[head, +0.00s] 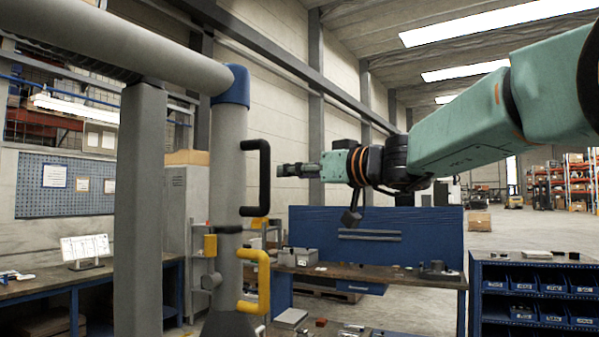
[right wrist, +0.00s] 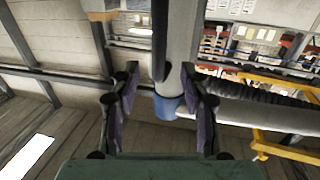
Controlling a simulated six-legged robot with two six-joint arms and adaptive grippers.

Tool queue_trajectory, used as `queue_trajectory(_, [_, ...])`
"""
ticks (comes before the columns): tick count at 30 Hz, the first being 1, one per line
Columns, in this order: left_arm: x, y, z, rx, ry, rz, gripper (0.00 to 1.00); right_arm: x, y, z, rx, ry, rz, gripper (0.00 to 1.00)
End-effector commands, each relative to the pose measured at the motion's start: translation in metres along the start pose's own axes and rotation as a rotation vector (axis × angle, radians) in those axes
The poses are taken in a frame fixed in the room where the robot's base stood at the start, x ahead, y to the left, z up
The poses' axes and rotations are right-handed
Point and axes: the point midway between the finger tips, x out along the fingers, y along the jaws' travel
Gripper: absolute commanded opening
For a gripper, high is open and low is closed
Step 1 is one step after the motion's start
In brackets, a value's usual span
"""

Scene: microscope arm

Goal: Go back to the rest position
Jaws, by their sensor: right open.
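My right gripper (head: 281,170) reaches in from the right in the head view, level with the black handle (head: 265,178) on the grey upright column (head: 229,150). A small gap shows between its tips and the handle. In the right wrist view my right gripper (right wrist: 160,108) has its two fingers wide apart, with nothing held. The column's blue collar (right wrist: 168,107) shows in the background between them. My left gripper is not in view.
A yellow handle (head: 262,282) sits lower on the column. A thick grey horizontal tube (head: 130,45) joins the column top at a blue cap (head: 233,85). A grey post (head: 140,210) stands left. A blue workbench (head: 375,240) and bin rack (head: 535,300) stand behind.

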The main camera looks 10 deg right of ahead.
Motion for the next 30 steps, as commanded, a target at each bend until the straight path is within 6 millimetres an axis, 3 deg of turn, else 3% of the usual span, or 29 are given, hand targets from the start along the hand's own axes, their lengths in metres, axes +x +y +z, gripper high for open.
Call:
queue_trajectory(12, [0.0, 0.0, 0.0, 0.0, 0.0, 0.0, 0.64, 0.0, 0.001, 0.0, 0.047, -0.001, 0.006, 0.45])
queue_trajectory(16, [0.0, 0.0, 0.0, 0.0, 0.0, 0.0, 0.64, -0.001, 0.02, 0.016, 0.191, -0.051, 0.098, 0.45])
queue_trajectory(20, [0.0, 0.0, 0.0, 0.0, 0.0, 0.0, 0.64, -0.013, 0.05, 0.08, 0.332, -0.19, 0.282, 0.45])
queue_trajectory(24, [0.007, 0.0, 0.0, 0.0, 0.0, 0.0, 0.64, -0.035, 0.077, 0.169, 0.422, -0.325, 0.476, 0.45])
queue_trajectory(30, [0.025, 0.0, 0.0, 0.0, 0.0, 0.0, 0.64, -0.072, 0.098, 0.297, 0.464, -0.472, 0.681, 0.45])
